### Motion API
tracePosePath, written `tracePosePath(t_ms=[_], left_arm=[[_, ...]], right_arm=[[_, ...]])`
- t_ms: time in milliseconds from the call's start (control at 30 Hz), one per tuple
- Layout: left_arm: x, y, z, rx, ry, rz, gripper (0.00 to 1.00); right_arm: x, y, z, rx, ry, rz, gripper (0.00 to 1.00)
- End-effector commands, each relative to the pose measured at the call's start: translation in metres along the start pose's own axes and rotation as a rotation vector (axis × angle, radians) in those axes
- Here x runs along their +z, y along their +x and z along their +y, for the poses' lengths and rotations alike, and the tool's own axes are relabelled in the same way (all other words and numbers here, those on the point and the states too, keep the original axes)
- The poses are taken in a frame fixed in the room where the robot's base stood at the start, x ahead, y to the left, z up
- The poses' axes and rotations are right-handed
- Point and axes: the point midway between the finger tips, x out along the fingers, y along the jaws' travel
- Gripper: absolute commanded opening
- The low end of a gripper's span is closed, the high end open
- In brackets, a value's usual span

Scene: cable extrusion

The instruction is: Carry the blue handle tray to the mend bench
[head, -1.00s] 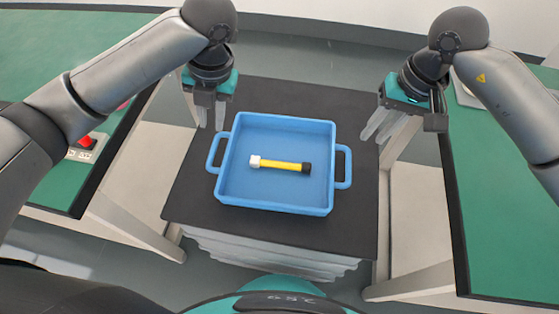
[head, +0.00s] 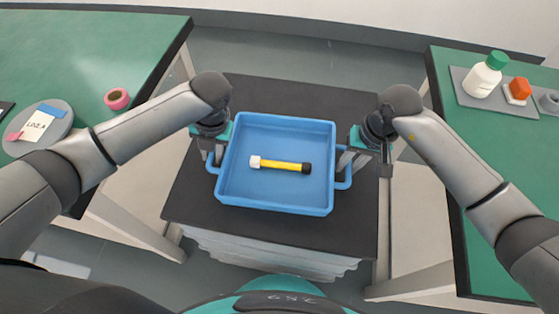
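The blue handle tray (head: 275,204) lies flat on a black-topped stand in the middle of the head view. A yellow rod (head: 280,165) with one white end and one black end lies inside it. My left gripper (head: 211,158) is down at the tray's left handle (head: 212,165), its fingers apart around the bar. My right gripper (head: 351,165) is down at the right handle (head: 345,183), its fingers also apart. The fingertips are partly hidden by the handles, so contact cannot be made out.
The black stand top (head: 280,225) has bare room around the tray. A green bench (head: 80,60) at left carries pink tape (head: 117,98) and a grey disc (head: 62,125) with a card. A green bench (head: 490,150) at right carries a bottle (head: 482,77) and an orange-topped item (head: 517,90).

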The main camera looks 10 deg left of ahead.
Motion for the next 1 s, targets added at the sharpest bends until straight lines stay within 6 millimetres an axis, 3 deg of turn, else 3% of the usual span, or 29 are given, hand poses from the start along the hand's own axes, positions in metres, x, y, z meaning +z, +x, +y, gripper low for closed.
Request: tracePosePath(t_ms=[167,433,1000], left_arm=[[0.0,-0.0001,-0.0002,0.0,0.0,0.0,0.26],[0.0002,-0.0005,-0.0001,0.0,0.0,-0.001,0.0],[0.0006,-0.001,0.0003,0.0,-0.001,-0.002,0.0]], right_arm=[[0.0,-0.0001,-0.0001,-0.001,0.0,0.0,0.26],[-0.0001,-0.0004,0.0,0.0,0.001,0.0,0.0],[-0.0002,-0.0007,0.0003,0.0,0.001,0.0,0.0]])
